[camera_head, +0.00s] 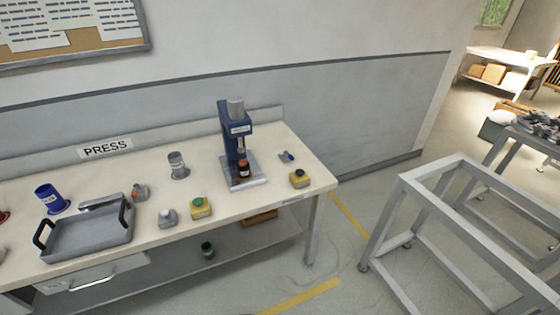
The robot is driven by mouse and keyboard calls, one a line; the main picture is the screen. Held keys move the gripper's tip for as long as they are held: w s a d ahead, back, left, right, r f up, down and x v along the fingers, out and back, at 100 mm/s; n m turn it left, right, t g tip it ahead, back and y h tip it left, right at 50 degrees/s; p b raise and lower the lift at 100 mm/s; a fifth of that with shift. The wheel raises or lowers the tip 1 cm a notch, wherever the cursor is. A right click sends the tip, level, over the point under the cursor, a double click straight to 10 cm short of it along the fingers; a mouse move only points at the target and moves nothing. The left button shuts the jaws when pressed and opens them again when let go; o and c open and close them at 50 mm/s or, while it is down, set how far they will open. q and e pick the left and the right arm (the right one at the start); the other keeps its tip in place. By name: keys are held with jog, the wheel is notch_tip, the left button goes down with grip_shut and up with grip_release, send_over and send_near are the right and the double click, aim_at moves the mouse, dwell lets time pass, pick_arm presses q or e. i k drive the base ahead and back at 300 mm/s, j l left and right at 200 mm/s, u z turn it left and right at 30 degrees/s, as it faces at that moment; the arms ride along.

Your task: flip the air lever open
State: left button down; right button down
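A small fitting with a blue handle (287,156) sits on the bench to the right of the press and looks like the air lever. It is too small to tell whether it is open or closed. The blue press (236,130) stands upright on a grey metal base plate (246,181), with a dark red and black part (243,169) under its ram. Neither of my grippers is in view.
The cream bench (235,207) holds yellow button boxes (300,179), a grey cylinder (178,165), a grey tray (90,240) and a blue cup (51,199). An empty metal frame (430,175) stands right, with floor between it and the bench.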

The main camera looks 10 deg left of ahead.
aim_at(286, 154)
jog(key=j+u, duration=0.25)
jog(key=u, duration=0.2)
jog(key=i+j+u, duration=0.1)
jog(key=j+u, duration=0.15)
jog(key=u, duration=0.25)
